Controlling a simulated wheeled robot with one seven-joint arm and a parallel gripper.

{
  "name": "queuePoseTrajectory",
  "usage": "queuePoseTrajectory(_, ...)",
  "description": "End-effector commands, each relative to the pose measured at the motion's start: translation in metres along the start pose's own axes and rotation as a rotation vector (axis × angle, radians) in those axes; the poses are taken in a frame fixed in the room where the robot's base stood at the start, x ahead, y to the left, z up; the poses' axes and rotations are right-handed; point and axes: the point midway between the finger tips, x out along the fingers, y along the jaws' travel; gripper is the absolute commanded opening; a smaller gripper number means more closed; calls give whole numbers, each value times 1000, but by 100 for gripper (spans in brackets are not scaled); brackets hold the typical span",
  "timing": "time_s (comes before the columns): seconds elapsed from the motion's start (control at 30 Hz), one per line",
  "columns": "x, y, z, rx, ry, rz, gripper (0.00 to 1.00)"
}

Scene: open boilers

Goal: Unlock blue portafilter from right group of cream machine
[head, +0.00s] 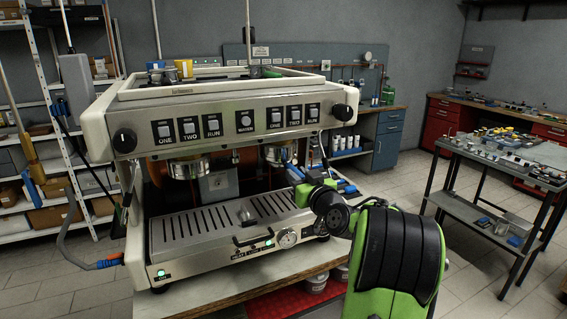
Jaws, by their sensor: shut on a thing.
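The cream machine (215,134) stands on a bench in the head view, with cream ends and a steel front. Its right group (279,153) hangs under the front panel, right of the left group (187,168). The blue portafilter (293,170) shows as a small blue part just below and right of the right group. My gripper (306,181) reaches in from the right and is shut on it. The fingertips are small and partly hidden by my wrist, so the exact grasp and the portafilter's angle in the group are hard to tell.
The steel drip tray (185,229) lies below the groups, with a gauge (287,239) and a black handle at its front. A blue-ended hose (108,262) sticks out at left. A grey cart (480,190) with parts stands at right. Open floor lies between.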

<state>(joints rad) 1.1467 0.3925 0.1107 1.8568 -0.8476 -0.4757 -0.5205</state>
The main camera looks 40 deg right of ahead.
Motion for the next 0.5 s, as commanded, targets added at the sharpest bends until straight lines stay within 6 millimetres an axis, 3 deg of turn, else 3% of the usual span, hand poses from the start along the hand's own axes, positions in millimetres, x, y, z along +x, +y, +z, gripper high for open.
queuePoseTrajectory(0.5, 1, -19, 3, 0, -12, 140, 0)
